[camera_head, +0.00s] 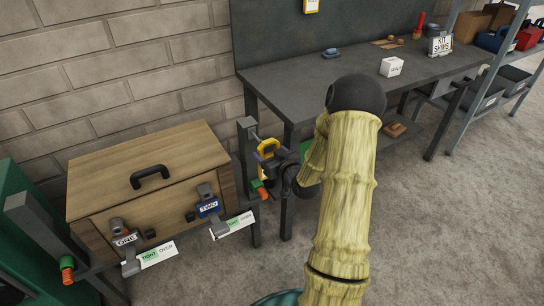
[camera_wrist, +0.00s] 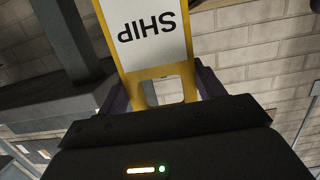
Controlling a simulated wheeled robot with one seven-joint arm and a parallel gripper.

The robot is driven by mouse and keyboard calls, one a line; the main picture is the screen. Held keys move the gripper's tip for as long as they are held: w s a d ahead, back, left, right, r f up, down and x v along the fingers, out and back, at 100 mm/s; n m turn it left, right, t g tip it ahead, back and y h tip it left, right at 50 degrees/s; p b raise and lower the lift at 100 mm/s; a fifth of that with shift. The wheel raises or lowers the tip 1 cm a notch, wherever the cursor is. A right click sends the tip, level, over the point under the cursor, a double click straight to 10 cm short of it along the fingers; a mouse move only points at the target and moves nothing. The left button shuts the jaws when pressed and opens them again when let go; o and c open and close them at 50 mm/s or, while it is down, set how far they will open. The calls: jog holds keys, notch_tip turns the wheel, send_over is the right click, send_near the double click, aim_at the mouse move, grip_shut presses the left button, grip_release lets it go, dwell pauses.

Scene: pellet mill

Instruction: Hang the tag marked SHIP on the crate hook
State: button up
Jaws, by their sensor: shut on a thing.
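The SHIP tag (camera_wrist: 150,32) is a yellow frame with a white label, and its lettering reads upside down in the wrist view. My gripper (camera_wrist: 160,92) is shut on the tag's slotted yellow end. In the head view the yellow tag (camera_head: 267,148) is small and close to a grey upright post (camera_head: 246,140) at the right of the wooden crate (camera_head: 150,170). A thin metal piece near the post's top could be the hook, but I cannot tell. Whether the tag touches it is also unclear. My gripper (camera_head: 268,168) is partly hidden by my arm.
Shelving (camera_head: 500,75) is at far right. The right floor is clear.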

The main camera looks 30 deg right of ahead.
aim_at(260, 141)
jog(key=shift+r+b+x, duration=0.1)
jog(key=shift+r+x, duration=0.2)
jog(key=shift+x, duration=1.1)
jog(key=shift+r+b+x, duration=0.1)
jog(key=shift+r+x, duration=0.2)
jog(key=shift+x, duration=1.1)
jog(key=shift+r+b+x, duration=0.1)
jog(key=shift+r+x, duration=0.15)
jog(key=shift+x, duration=1.15)
jog(key=shift+w, duration=0.2)
jog(key=shift+f+b, duration=1.55)
jog(key=shift+b, duration=0.05)
jog(key=o, duration=1.2)
jog(key=shift+s, duration=0.1)
jog(key=v, duration=1.7)
jog(key=shift+s, duration=0.15)
